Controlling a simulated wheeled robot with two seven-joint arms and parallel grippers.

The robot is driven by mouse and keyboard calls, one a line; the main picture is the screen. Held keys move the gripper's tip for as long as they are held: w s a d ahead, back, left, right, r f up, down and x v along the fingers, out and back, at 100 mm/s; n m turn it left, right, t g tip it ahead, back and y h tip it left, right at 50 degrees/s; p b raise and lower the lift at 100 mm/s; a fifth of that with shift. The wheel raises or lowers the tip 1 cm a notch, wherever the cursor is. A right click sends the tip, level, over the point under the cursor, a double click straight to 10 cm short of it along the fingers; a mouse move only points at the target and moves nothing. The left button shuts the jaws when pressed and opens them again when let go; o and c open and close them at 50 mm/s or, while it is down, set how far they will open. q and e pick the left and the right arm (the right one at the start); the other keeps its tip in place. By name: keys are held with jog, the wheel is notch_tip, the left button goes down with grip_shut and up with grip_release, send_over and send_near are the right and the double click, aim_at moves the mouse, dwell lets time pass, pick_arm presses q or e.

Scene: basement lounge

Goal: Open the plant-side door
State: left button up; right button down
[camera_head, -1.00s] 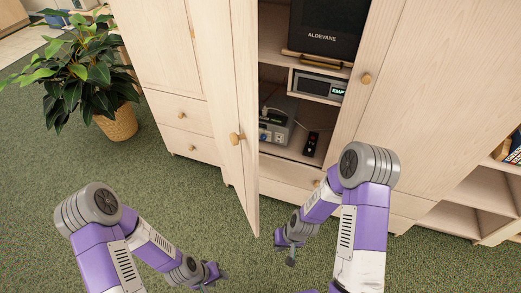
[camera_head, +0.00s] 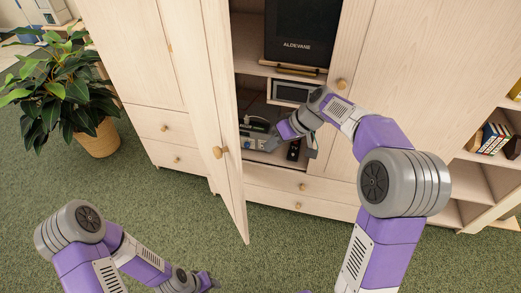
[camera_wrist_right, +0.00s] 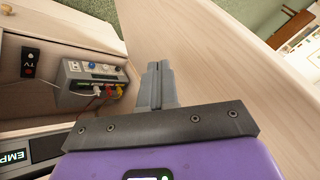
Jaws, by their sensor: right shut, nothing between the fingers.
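The plant-side door (camera_head: 228,110) is a pale wooden panel with a round knob (camera_head: 218,152). It stands partly open, swung out towards me, on the side of the potted plant (camera_head: 75,95). My right gripper (camera_head: 258,143) is in the cabinet opening, behind the door's free edge, on its inner side. In the right wrist view its fingers (camera_wrist_right: 160,68) are together and empty, with the door's inner face (camera_wrist_right: 215,60) close beside them; contact cannot be told. My left gripper (camera_head: 208,283) is low over the carpet at the bottom edge, too small to read.
The other door, with a knob (camera_head: 342,84), is shut. Green carpet (camera_head: 120,205) in front of the door is clear.

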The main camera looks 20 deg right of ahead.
jog(key=w+a+f, duration=0.1)
jog(key=a+f, duration=0.6)
jog(key=a, duration=0.1)
jog(key=shift+w+a, duration=0.2)
jog(key=shift+a, duration=0.1)
